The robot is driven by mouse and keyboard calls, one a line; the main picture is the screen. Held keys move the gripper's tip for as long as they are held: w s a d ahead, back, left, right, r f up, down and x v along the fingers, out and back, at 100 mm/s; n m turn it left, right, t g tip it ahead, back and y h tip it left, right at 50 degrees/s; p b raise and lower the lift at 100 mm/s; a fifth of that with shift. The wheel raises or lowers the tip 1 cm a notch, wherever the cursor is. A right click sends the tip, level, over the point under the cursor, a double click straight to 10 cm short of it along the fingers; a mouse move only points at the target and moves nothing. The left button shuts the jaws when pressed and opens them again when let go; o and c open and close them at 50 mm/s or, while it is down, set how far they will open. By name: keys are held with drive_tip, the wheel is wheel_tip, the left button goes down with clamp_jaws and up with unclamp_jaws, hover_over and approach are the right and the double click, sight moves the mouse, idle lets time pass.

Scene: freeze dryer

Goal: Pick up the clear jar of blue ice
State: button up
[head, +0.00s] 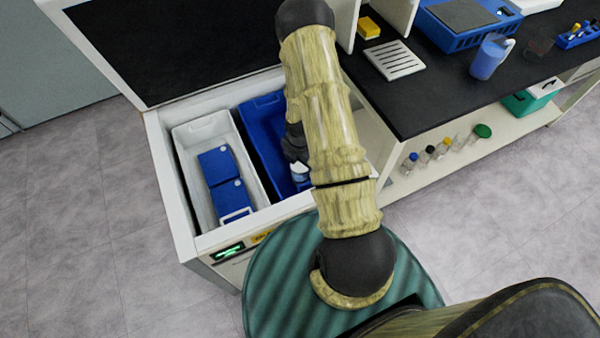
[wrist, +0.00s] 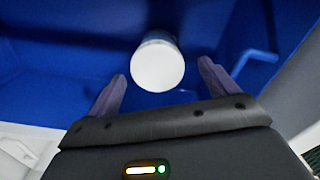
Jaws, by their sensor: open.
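The jar (wrist: 158,67) shows in the wrist view as a round white lid over a pale side with some blue. It stands inside a deep blue bin (wrist: 60,60). My gripper (wrist: 162,72) is open, with one dark finger on each side of the jar's near end. I see a gap to both fingers, and nothing is held. In the head view a small white and light blue piece of the jar (head: 300,173) shows beside my dark gripper (head: 294,148), in the blue bin (head: 262,104). My arm hides much of that bin and part of the jar.
A white bin (head: 203,126) with blue boxes (head: 219,165) sits left of the blue bin in the open white chest (head: 168,185). Small capped bottles (head: 442,149) stand on the shelf below.

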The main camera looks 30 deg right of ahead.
drive_tip(key=shift+f, duration=0.1)
drive_tip(key=f, duration=0.5)
drive_tip(key=shift+w+d, duration=0.15)
drive_tip(key=shift+w, duration=0.05)
drive_tip(key=shift+c, duration=0.3)
drive_tip(key=c, duration=1.2)
wheel_tip(320, 180, up, 10)
drive_tip(key=shift+r, duration=0.1)
drive_tip(key=shift+p, duration=0.3)
